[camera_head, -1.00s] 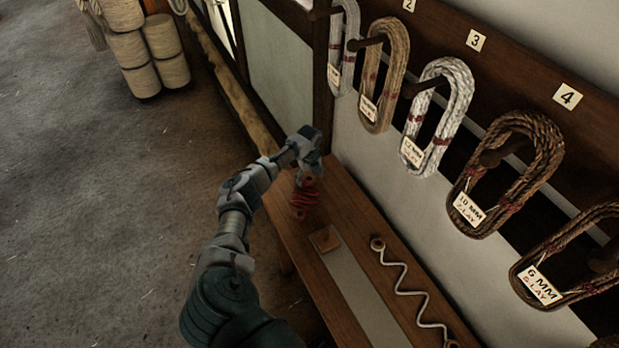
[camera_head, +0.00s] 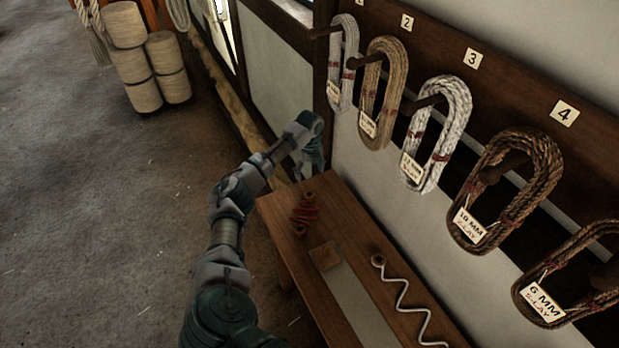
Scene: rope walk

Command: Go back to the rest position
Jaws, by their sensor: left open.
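My left arm comes up from the bottom of the head view. My left gripper (camera_head: 312,165) hangs past the far end of the wooden bench (camera_head: 283,238), beside the wall. It is small and partly hidden by its own wrist; nothing shows in it. A red cord wound between two wooden ends (camera_head: 304,213) lies on the bench's far end, apart from the gripper. My right gripper is not in view.
A small wooden block (camera_head: 325,256) and a white zigzag cord (camera_head: 402,294) lie on the bench. Rope coils, such as the white one (camera_head: 437,135), hang from pegs on the right wall. Rope spools (camera_head: 168,68) stand at the back left. The left floor is clear.

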